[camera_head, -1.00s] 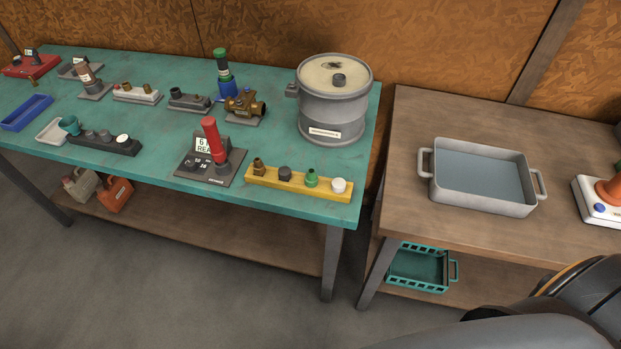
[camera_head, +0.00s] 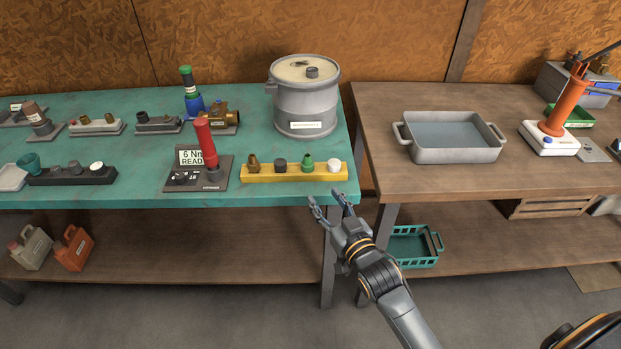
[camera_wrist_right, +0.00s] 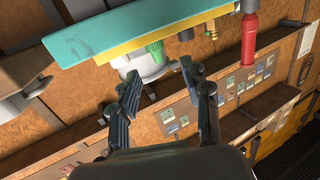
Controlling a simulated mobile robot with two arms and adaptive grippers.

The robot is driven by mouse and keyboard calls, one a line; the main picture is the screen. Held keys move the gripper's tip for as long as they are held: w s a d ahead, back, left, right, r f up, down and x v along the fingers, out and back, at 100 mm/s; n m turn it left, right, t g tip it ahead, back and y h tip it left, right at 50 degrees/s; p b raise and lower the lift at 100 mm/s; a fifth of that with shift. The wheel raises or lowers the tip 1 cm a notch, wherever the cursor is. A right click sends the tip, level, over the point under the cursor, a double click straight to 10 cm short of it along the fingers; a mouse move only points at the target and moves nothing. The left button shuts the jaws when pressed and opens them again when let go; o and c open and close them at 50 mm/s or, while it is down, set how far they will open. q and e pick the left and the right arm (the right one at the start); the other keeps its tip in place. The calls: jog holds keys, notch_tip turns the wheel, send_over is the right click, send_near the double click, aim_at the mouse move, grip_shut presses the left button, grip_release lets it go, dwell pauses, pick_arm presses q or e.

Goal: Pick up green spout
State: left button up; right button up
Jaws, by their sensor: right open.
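The green spout (camera_head: 307,163) stands upright in a yellow rack (camera_head: 270,177) near the front edge of the teal bench. It sits between a dark grey cap (camera_head: 280,164) and a white cap (camera_head: 333,165). A brass fitting (camera_head: 253,163) is at the rack's left end. My right gripper (camera_head: 325,198) is open and empty, in front of the bench edge, below and slightly right of the spout. In the right wrist view, the green spout (camera_wrist_right: 156,50) shows beyond the open fingers (camera_wrist_right: 160,72), apart from them. My left gripper does not show.
A red-handled tool (camera_head: 206,142) on a grey base with a display stands left of the rack. A grey drum (camera_head: 305,105) is behind it. A grey tray (camera_head: 455,153) sits on the wooden table to the right. The bench front between is clear.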

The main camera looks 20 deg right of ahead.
aim_at(309, 163)
jog(key=w, duration=0.2)
jog(key=w+r, duration=0.1)
jog(key=w, duration=0.4)
jog(key=shift+w+a+r, duration=0.15)
jog(key=shift+w+r, duration=0.1)
jog(key=shift+w, duration=0.8)
jog(key=shift+w+p, duration=0.45)
jog(key=shift+w, duration=1.95)
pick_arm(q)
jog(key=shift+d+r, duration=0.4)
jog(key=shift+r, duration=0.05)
pick_arm(e)
jog(key=c, duration=0.9)
